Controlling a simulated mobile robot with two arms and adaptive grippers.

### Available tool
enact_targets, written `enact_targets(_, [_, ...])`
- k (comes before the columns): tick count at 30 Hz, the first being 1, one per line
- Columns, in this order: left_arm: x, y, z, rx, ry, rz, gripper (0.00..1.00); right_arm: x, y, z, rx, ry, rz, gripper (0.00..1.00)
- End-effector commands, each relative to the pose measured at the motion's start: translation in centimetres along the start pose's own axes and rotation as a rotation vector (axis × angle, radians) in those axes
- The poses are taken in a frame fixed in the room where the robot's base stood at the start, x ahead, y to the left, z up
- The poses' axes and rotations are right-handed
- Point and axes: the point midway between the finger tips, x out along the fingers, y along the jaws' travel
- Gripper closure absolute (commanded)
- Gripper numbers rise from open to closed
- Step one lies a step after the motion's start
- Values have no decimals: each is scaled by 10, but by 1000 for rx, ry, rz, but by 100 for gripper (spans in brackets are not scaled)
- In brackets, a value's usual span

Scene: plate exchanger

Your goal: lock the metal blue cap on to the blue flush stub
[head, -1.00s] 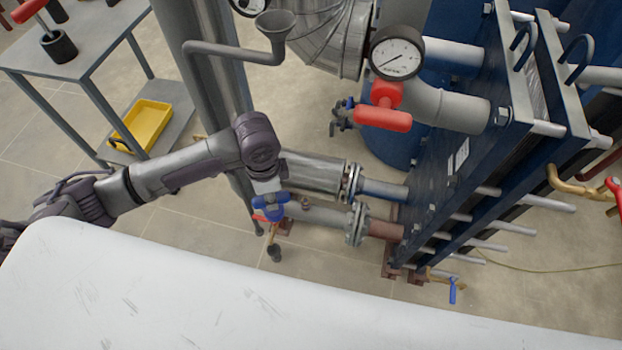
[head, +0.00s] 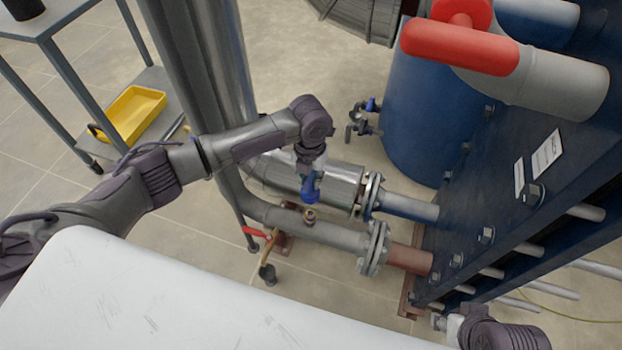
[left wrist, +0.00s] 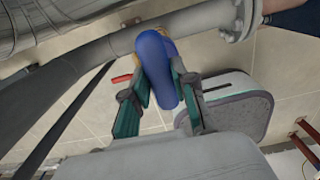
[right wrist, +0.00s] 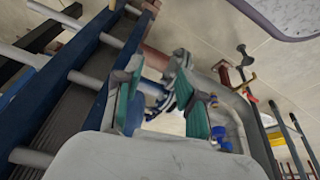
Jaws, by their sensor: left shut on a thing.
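The blue cap (head: 309,191) is held by my left gripper (head: 311,176). In the left wrist view the cap (left wrist: 158,68) sits between the two teal finger pads. The flush stub (head: 310,215), small and brass with a blue ring, stands on the grey lower pipe just below the cap in the head view. They look apart there. The stub (right wrist: 214,101) and the cap (right wrist: 222,142) also show apart in the right wrist view. My right gripper (head: 443,323) is at the lower right of the head view. Its fingers (right wrist: 160,95) are spread and appear empty.
The grey pipe (head: 340,233) ends in a flange (head: 373,250) toward the blue plate exchanger (head: 470,180) on the right. A red-handled drain valve (head: 256,234) hangs left of the stub. A large red handle (head: 460,48) is near the top.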

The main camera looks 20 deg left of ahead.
Motion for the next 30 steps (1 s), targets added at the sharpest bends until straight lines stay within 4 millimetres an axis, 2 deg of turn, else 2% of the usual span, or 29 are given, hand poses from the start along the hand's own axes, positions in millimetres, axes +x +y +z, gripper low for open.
enact_targets(5, [8, 0, 0, 1, 0, -1, 100, 8, -2, -17, -3, 84, -4, 60])
enact_targets(15, [25, 0, 0, -1, 0, 0, 100, 18, -9, -62, -10, 317, -16, 60])
enact_targets(30, [37, 0, 0, -2, 0, 0, 100, -4, -19, -132, -17, 687, -38, 60])
